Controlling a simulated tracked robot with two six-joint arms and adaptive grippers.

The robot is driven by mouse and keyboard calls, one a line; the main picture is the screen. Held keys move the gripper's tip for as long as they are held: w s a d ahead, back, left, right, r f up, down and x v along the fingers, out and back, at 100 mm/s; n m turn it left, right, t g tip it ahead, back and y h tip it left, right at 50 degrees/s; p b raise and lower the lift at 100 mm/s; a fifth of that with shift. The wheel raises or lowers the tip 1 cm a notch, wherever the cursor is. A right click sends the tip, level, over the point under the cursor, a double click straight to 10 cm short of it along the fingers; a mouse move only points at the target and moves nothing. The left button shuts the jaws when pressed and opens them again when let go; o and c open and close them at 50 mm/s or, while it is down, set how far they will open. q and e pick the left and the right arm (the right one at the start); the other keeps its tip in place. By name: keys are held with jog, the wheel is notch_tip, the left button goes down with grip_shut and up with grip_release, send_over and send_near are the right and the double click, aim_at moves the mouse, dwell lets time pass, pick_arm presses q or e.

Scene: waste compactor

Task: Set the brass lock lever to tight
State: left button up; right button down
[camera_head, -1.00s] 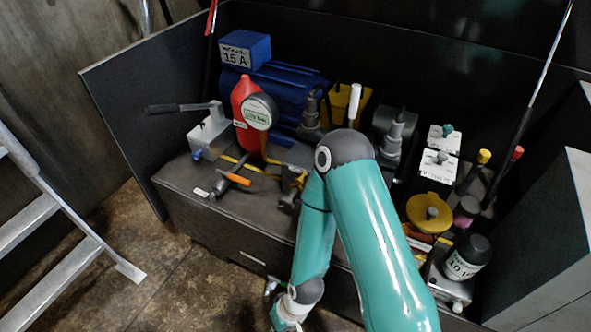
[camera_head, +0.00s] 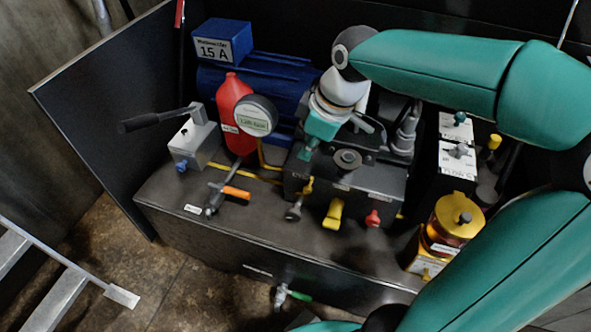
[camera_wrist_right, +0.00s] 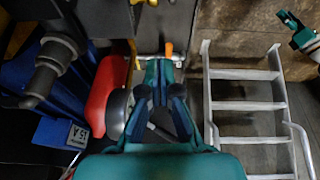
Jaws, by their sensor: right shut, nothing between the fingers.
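A small brass-coloured lever (camera_head: 307,186), likely the lock lever, is on the front left of the dark valve block (camera_head: 350,184) in the head view. Its marking is too small to read. My right gripper (camera_head: 306,152) points down above the block's left side, over and apart from that lever. It is shut and empty. In the right wrist view its fingers (camera_wrist_right: 160,92) are in the middle, and I cannot make out the lever there. What looks like my left gripper (camera_wrist_right: 288,20) is at the top right of that view, too small to judge.
A red bottle (camera_head: 232,110) and a round gauge (camera_head: 255,116) stand left of my right gripper. A yellow handle (camera_head: 333,214) and red knob (camera_head: 373,218) are on the block's front. An orange-handled tool (camera_head: 234,192) lies left. A ladder (camera_wrist_right: 245,110) stands on the floor.

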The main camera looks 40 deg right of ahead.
jog(key=r, duration=0.1)
jog(key=b, duration=0.4)
send_over(306, 188)
jog(key=w+a, duration=0.1)
notch_tip(306, 188, down, 10)
jog(key=shift+s+d+f+b, duration=0.15)
jog(key=shift+f+b, duration=0.2)
jog(key=shift+f, duration=0.05)
jog(key=shift+s+d+f+b, duration=0.15)
jog(key=shift+f+b, duration=0.2)
jog(key=shift+f, duration=0.05)
jog(key=shift+s+d+f, duration=0.15)
jog(key=shift+s+f, duration=0.1)
jog(key=shift+f, duration=0.15)
